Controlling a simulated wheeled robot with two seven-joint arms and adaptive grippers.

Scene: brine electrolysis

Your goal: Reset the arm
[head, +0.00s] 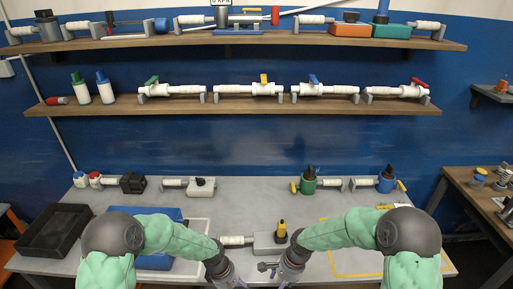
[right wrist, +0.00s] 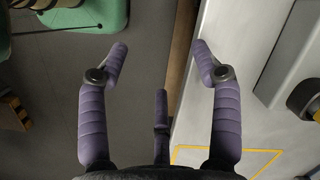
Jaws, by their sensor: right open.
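My two green arms reach in over the front of the grey table (head: 240,210) in the head view. My right gripper (head: 270,276) is low at the table's front edge, right of centre. In the right wrist view my right gripper (right wrist: 158,58) has its purple fingers spread wide with nothing between them. It hangs over the table's edge, with floor below on the left and tabletop on the right. My left gripper (head: 232,283) is beside it at the bottom of the head view, partly cut off, so its fingers cannot be judged.
A grey device with a yellow-black top (head: 265,242) stands close to both grippers. A blue tray (head: 155,262) and a black crate (head: 52,232) are at left. A yellow outline (head: 345,275) marks the right. Valves and pipes fill the wall shelves (head: 240,105). The table's middle is mostly clear.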

